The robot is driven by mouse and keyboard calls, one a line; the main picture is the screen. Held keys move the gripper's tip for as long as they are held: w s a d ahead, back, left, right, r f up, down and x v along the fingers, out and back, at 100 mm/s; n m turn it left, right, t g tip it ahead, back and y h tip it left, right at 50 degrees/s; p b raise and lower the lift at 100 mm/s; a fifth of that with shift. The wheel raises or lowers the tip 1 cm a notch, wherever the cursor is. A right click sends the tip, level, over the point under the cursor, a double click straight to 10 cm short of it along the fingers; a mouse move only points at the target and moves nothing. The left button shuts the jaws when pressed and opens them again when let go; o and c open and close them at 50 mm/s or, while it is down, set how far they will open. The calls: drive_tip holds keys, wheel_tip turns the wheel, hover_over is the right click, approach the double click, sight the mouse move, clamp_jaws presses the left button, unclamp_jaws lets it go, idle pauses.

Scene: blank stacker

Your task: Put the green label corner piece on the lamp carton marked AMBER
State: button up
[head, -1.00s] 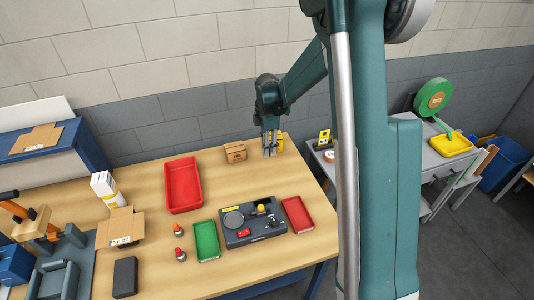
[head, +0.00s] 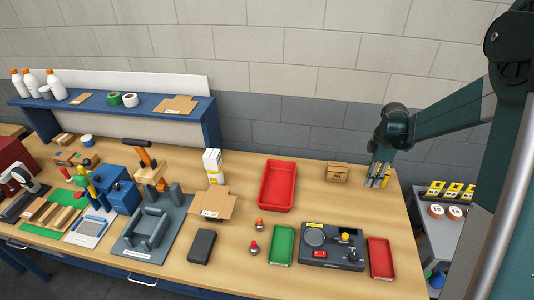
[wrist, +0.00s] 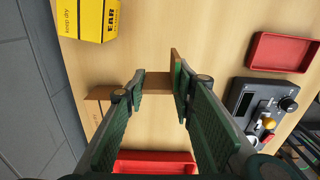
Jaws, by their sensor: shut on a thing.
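My gripper (wrist: 160,86) is shut on the green label corner piece (wrist: 175,64), a brown angled piece with a green face on one side, in the wrist view. The fingers hide part of it. In the head view my gripper (head: 379,178) is over the table's back right corner. I see no legible AMBER.
A large red tray (head: 263,196), a green tray (head: 282,245), a small red tray (head: 381,258) and a dark control box (head: 332,246) stand left and in front of my gripper. A grey side table (head: 436,240) with yellow boxes (head: 451,190) is at the right.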

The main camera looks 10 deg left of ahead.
drive_tip(key=shift+a, duration=0.1)
drive_tip(key=w+a+r+n, duration=0.1)
drive_tip(key=w+a+r, duration=0.15)
drive_tip(key=a, duration=0.85)
drive_tip(key=w+a+r+n+p, duration=0.15)
drive_tip(key=a+r, duration=0.25)
drive_tip(key=a, duration=0.7)
drive_tip(key=w+a+r+n, duration=0.2)
drive_tip(key=w+a+r, duration=0.1)
drive_tip(key=a, duration=0.8)
drive_tip(key=s+a+r+n, duration=0.1)
drive_tip(key=s+a+r, duration=0.2)
drive_tip(key=a, duration=0.8)
drive_tip(key=s+a+r+n, duration=0.1)
drive_tip(key=s+a+r, duration=0.2)
drive_tip(key=a, duration=0.9)
drive_tip(key=s+a+r+n, duration=0.2)
drive_tip(key=s+a+r, duration=0.1)
drive_tip(key=a, duration=0.8)
drive_tip(key=shift+s+a+r+p, duration=0.2)
drive_tip(key=shift+s+r+p, duration=0.25)
drive_tip(key=shift+s, duration=0.2)
drive_tip(key=shift+f, duration=0.2)
drive_tip(key=shift+f, duration=3)
